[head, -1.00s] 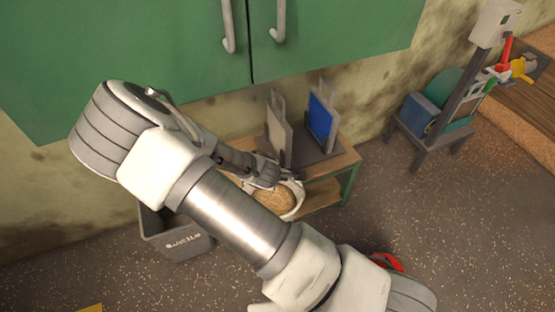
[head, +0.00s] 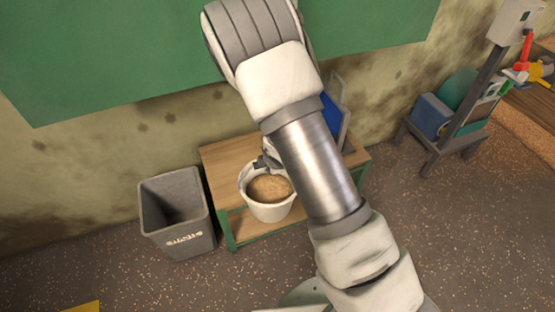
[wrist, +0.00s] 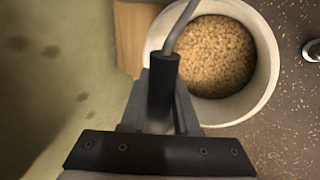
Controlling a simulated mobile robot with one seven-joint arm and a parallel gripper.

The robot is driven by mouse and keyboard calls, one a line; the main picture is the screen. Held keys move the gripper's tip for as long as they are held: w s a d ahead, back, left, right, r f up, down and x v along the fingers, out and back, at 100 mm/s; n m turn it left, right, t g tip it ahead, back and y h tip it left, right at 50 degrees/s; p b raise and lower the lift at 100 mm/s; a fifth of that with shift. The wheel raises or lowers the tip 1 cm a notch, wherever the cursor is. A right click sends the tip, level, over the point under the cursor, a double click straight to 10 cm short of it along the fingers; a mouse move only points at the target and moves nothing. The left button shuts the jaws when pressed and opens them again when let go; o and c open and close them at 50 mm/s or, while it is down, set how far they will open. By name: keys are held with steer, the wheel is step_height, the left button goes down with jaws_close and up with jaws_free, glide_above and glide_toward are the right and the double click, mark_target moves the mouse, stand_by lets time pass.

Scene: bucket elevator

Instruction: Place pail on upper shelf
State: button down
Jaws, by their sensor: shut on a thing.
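The white pail (head: 268,209), filled with tan grain-like stuff, is in front of a low wooden shelf unit in the head view. In the wrist view the pail (wrist: 272,75) fills the upper right, and its handle rises to my jaws. My gripper (wrist: 165,75) is shut on the pail's handle; its fingers are at the pail's far rim. In the head view my gripper (head: 266,163) is partly hidden by my arm. The shelf unit (head: 222,158) has a wooden top and a lower board (head: 243,224) in a green frame. The pail looks upright and overlaps the unit's front edge in view.
A grey bin (head: 178,213) stands left of the shelf unit. A blue panel (head: 333,115) stands on the unit's right, partly behind my arm. A chair-like stand (head: 440,120) is at the right. The top's left part is bare.

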steer(key=w+a, duration=0.2)
steer(key=w, duration=0.6)
steer(key=w+a, duration=0.2)
steer(key=w, duration=0.6)
steer(key=shift+a+r+p, duration=0.2)
steer(key=shift+a+p, duration=0.15)
steer(key=shift+p, duration=0.1)
steer(key=shift+w, duration=0.2)
step_height(320, 180, down, 4)
steer(key=shift+w+a+r+b, duration=0.15)
steer(key=shift+r+b, duration=0.1)
steer(key=shift+b, duration=0.4)
steer(key=c, duration=1.1)
jaws_free()
steer(key=shift+f, duration=0.2)
steer(key=o, duration=0.4)
steer(key=shift+o, duration=0.2)
